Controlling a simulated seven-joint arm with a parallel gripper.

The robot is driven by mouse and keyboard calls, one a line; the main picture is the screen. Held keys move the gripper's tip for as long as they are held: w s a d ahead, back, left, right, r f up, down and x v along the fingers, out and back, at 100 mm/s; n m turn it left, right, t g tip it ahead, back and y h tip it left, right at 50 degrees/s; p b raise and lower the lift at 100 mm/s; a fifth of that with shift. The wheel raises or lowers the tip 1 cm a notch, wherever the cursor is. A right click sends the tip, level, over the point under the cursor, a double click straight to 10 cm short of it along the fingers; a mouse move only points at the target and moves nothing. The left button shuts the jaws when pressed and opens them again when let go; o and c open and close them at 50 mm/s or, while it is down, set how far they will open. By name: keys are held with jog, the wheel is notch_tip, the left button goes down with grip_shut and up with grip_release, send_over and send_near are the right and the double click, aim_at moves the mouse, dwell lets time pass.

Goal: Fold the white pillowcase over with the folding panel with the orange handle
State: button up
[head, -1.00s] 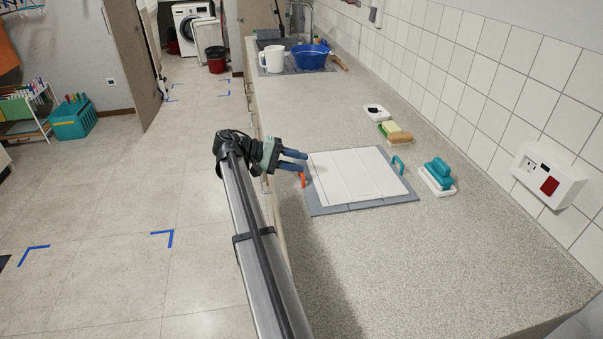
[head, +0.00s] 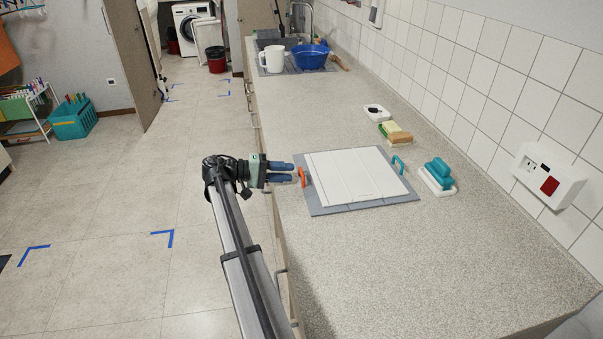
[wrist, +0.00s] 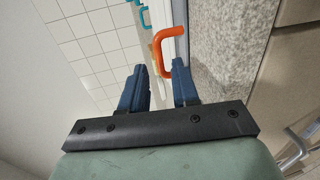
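The white pillowcase (head: 352,175) lies flat on the folding board (head: 325,207), a grey board on the counter; I cannot tell cloth from white panel there. The orange handle (head: 302,177) stands at the board's left edge, and it also shows in the wrist view (wrist: 167,48). A teal handle (head: 398,165) is at the board's right edge. My gripper (head: 291,173) is just left of the orange handle at the counter's front edge. In the wrist view its blue fingers (wrist: 160,80) are apart, with the handle's lower end near the gap between their tips.
A teal-handled brush (head: 438,175), sponges (head: 396,133) and a small white dish (head: 376,112) sit right of and behind the board. A blue basin (head: 307,57) and white jug (head: 272,55) are far back. The near counter is clear.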

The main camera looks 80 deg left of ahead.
aim_at(301, 171)
jog(key=shift+w+f, duration=0.15)
jog(key=shift+w, duration=0.8)
jog(key=shift+w+f, duration=0.2)
jog(key=shift+w, duration=0.7)
jog(key=shift+w+f, duration=0.15)
jog(key=shift+w, duration=0.8)
jog(key=shift+c, duration=0.2)
grip_shut()
